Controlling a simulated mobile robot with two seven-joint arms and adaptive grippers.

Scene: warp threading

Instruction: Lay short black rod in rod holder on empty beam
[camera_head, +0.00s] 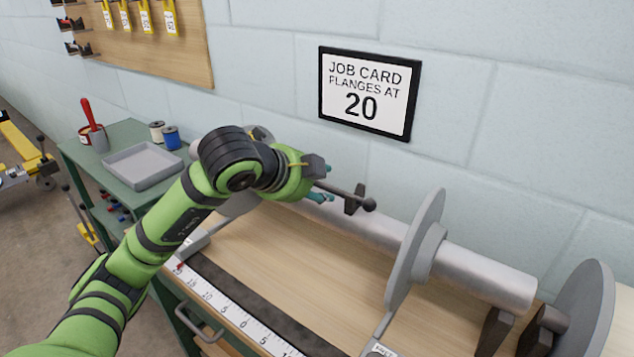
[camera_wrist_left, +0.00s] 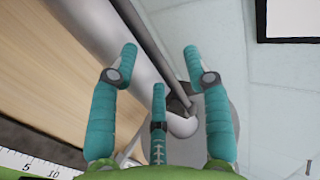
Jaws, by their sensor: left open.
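A dark rod (camera_head: 338,189) with a ball end shows in the head view, behind the silver beam (camera_head: 480,266), at a dark upright bracket (camera_head: 355,199) that looks like the rod holder. My left gripper (camera_head: 321,182) is open at the rod's left part. In the left wrist view the rod (camera_wrist_left: 150,40) runs between the spread teal fingers (camera_wrist_left: 160,58), and I see no finger closed on it. Whether the rod rests fully in the bracket cannot be told. The beam carries no thread. My right gripper is not in view.
A ruler (camera_head: 225,306) runs along the wooden bench (camera_head: 290,255). A job card (camera_head: 368,92) reading "flanges at 20" hangs on the wall. A green cart with a grey tray (camera_head: 142,165) stands left.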

